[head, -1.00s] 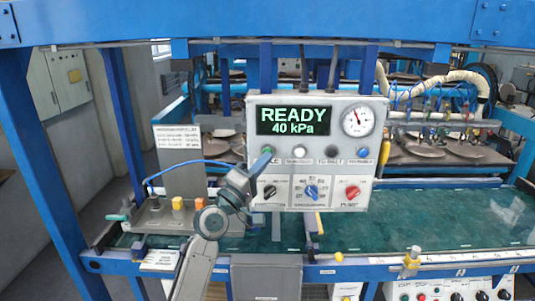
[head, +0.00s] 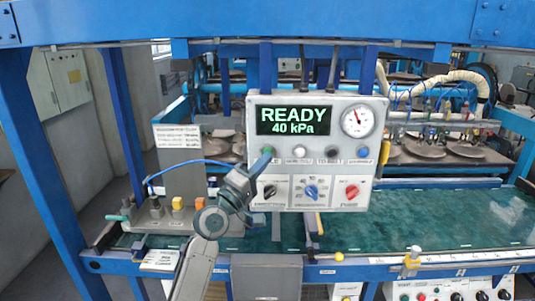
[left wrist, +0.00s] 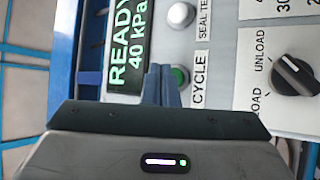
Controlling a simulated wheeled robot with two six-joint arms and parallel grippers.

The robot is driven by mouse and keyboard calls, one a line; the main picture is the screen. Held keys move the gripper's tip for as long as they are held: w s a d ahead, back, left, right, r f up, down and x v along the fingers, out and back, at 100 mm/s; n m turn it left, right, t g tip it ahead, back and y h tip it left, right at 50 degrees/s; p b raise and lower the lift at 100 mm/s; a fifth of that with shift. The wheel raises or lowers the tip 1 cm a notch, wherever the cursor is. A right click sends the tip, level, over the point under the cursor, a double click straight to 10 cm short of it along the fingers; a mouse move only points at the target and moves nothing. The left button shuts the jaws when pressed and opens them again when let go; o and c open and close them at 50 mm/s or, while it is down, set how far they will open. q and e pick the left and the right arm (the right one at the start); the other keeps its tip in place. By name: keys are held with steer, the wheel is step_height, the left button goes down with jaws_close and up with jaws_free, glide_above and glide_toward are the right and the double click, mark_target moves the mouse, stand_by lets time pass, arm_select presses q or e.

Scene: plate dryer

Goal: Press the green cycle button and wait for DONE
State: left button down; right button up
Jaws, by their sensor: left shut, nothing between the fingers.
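The control panel (head: 380,188) hangs in the middle of the head view. Its display (head: 293,121) reads READY, 40 kPa. The green cycle button (left wrist: 179,76) sits beside the CYCLE label in the left wrist view, partly hidden by my fingers. My left gripper (head: 264,158) is shut and empty, its fingertips at the button; the left wrist view shows the shut fingers (left wrist: 161,80) overlapping the button's edge. I cannot tell whether they touch or press it. My right gripper is not in view.
A white button (head: 299,152), a dark button (head: 331,152) and a blue button (head: 363,152) share the button row. Below are a black knob (head: 270,192), a blue knob (head: 311,192) and a red knob (head: 352,192). A pressure gauge (head: 357,121) is at upper right.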

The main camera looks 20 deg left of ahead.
arm_select(q)
steer(key=shift+w, duration=0.1)
steer(key=shift+w+a, duration=0.15)
steer(key=shift+w, duration=0.2)
steer(key=shift+w+a+b, duration=0.1)
steer(key=shift+w+b, duration=0.3)
steer(key=shift+b, duration=0.15)
stand_by(0.5)
steer(key=shift+s, duration=0.15)
steer(key=shift+s+d+p, duration=0.2)
steer(key=shift+s+p, duration=0.2)
steer(key=shift+s, duration=0.3)
